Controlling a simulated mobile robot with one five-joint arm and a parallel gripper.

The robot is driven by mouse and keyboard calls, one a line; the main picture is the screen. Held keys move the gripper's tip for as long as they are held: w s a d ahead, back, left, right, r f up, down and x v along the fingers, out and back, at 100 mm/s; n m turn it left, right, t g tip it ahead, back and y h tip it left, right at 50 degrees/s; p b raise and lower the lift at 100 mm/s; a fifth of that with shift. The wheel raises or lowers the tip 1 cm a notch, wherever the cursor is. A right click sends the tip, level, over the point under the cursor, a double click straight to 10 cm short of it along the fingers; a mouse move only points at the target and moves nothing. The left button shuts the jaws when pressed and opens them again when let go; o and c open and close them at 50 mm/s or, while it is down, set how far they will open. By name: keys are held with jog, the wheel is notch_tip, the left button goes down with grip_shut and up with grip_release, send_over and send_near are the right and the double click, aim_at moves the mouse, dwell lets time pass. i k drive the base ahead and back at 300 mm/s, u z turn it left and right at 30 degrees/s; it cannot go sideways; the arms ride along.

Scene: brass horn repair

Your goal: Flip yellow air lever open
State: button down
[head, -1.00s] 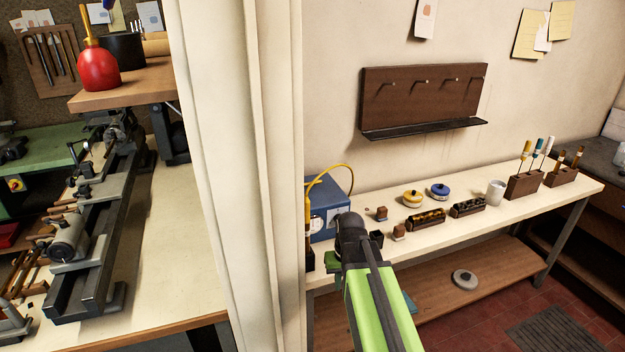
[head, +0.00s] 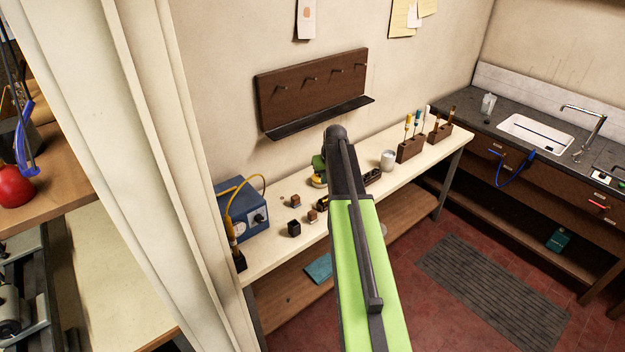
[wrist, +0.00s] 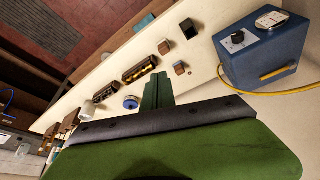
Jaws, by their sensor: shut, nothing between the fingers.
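I cannot make out a yellow air lever for certain in either view. A blue hose (head: 515,168) hangs at the front of the dark sink counter at the right, and the small fitting at its upper end is too small to read. My gripper shows in the wrist view (wrist: 157,92) as shut green fingers with nothing between them, over the cream bench. In the head view my own arm hides most of it, and only a bit of green (head: 318,162) shows beside the arm's end.
A blue box (head: 240,208) with a yellow cable stands at the bench's left end. Small blocks, tins, a white cup (head: 388,160) and brush holders (head: 410,148) line the cream bench (head: 275,250). A pale post (head: 150,130) stands left. Red floor with a grey mat (head: 490,290) is open at right.

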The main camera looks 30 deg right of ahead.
aim_at(227, 191)
jog(key=z, duration=0.1)
jog(key=i, duration=0.75)
jog(key=u, duration=0.85)
